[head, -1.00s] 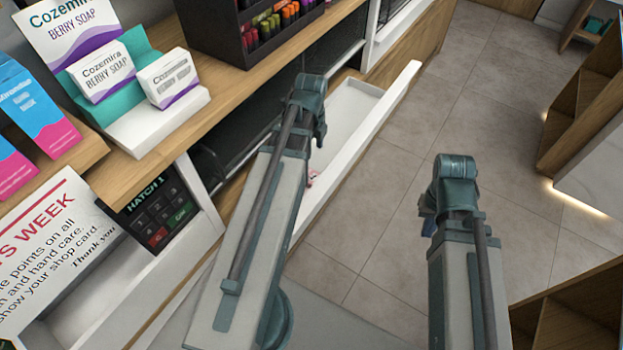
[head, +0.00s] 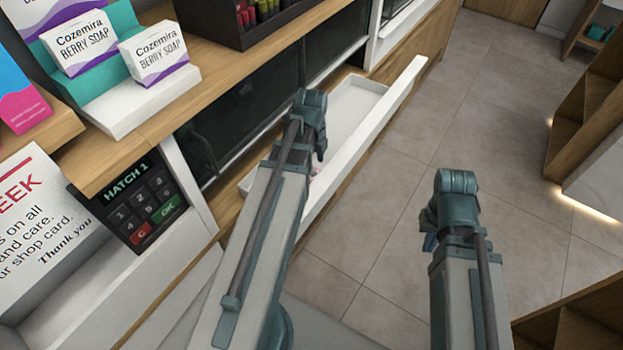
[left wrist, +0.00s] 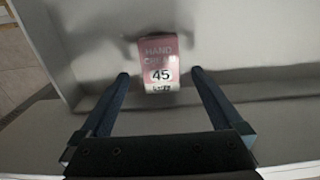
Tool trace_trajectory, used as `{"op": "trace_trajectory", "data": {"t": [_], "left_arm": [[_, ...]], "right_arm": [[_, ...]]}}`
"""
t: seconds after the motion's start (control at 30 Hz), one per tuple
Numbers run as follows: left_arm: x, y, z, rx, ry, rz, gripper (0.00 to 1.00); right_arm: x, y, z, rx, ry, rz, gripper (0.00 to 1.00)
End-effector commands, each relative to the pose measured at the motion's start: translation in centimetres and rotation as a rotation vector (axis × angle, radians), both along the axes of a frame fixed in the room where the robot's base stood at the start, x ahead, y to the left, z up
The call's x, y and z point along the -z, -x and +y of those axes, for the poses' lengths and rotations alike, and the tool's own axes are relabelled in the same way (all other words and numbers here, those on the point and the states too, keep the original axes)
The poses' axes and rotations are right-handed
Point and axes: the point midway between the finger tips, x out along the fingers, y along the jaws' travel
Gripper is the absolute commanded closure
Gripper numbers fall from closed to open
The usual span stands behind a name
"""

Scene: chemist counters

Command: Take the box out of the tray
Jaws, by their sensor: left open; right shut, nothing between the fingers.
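The box (left wrist: 158,62) is small, pink and white, and reads "HAND CREAM 45". It lies in the white tray (left wrist: 235,42), which is the pulled-out drawer (head: 388,98) in the head view. There, only a pink sliver of the box (head: 315,168) shows beside my left arm. My left gripper (left wrist: 160,75) is open, its two dark blue fingers at either side of the box in the picture.
A counter (head: 105,170) with soap boxes (head: 155,52) on a stand rises left of the tray. A keypad (head: 140,205) reading "HATCH 1" is set below it. Open tiled floor (head: 400,210) lies right of the tray. Wooden shelves (head: 585,125) stand at far right.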

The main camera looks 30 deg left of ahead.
Motion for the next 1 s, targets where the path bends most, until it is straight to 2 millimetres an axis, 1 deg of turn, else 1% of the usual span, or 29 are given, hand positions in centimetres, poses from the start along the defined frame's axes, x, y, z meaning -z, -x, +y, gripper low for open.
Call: {"op": "trace_trajectory", "data": {"t": [0.03,0.2,0.3,0.6,0.67,0.7,0.87,1.0], "left_arm": [[1.1,0.0,0.0,0.000,0.000,0.000,0.00],[3.4,-0.1,0.1,0.000,0.000,0.000,0.00],[4.2,-0.1,0.1,0.000,0.000,0.000,0.00],[4.2,-0.1,0.1,0.000,0.000,0.000,0.00],[4.2,-0.1,0.1,0.000,0.000,0.000,0.11],[4.2,-0.1,0.1,0.000,0.000,0.000,0.18],[4.2,-0.1,0.1,0.000,0.000,0.000,0.47],[4.2,-0.1,0.1,0.000,0.000,0.000,0.72]], "right_arm": [[1.1,0.0,0.0,0.000,0.000,0.000,1.00],[3.4,0.0,0.0,0.000,0.000,0.000,1.00],[4.2,0.0,0.0,0.000,0.000,0.000,1.00],[4.2,0.0,0.0,0.000,0.000,0.000,1.00],[4.2,0.0,0.0,0.000,0.000,0.000,1.00],[4.2,0.0,0.0,0.000,0.000,0.000,1.00],[4.2,0.0,0.0,0.000,0.000,0.000,1.00],[4.2,0.0,0.0,0.000,0.000,0.000,1.00]]}}
